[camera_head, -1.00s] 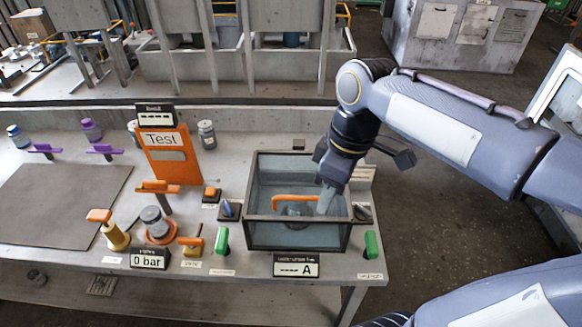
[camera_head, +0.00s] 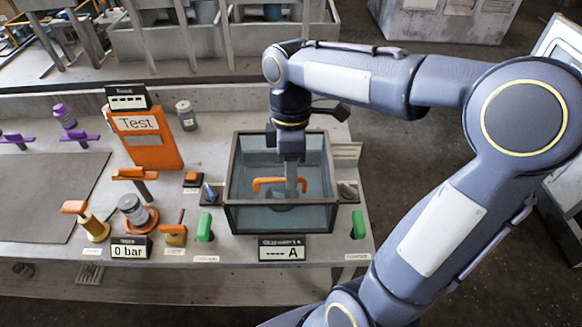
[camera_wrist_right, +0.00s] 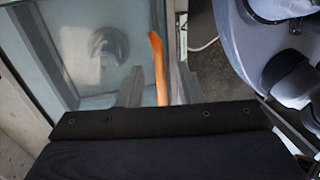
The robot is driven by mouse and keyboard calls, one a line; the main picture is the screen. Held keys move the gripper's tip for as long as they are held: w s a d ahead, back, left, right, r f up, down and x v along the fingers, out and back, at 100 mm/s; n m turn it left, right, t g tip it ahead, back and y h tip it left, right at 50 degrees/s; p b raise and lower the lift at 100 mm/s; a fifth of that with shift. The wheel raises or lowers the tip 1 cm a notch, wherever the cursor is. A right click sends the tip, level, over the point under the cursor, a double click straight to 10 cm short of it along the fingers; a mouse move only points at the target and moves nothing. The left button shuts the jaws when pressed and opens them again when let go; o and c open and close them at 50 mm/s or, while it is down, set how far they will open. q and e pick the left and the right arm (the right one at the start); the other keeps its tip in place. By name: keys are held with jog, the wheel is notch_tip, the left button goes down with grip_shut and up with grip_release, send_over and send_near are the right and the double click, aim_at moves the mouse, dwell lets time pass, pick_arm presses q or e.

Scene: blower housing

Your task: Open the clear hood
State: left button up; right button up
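The clear hood (camera_head: 240,170) is a box with dark-framed, see-through walls at the front right of the workbench. It appears closed. Its orange handle (camera_head: 263,182) shows on top, and a round grey part (camera_wrist_right: 108,48) shows through the clear panel. My right gripper (camera_head: 291,188) points down over the hood at the handle. In the right wrist view, the orange handle (camera_wrist_right: 158,65) lies between the two spread fingers (camera_wrist_right: 158,88), with a gap on each side. My left gripper is in neither view.
Green handles stand left (camera_head: 205,227) and right (camera_head: 358,224) of the hood. An "A" display (camera_head: 281,248) stands in front. An orange Test panel (camera_head: 148,138), a "0 bar" display (camera_head: 130,248) and several orange-handled valves stand to the left. A bare grey plate (camera_head: 50,190) lies far left.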

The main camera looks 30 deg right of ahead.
grip_shut()
dwell(0.3)
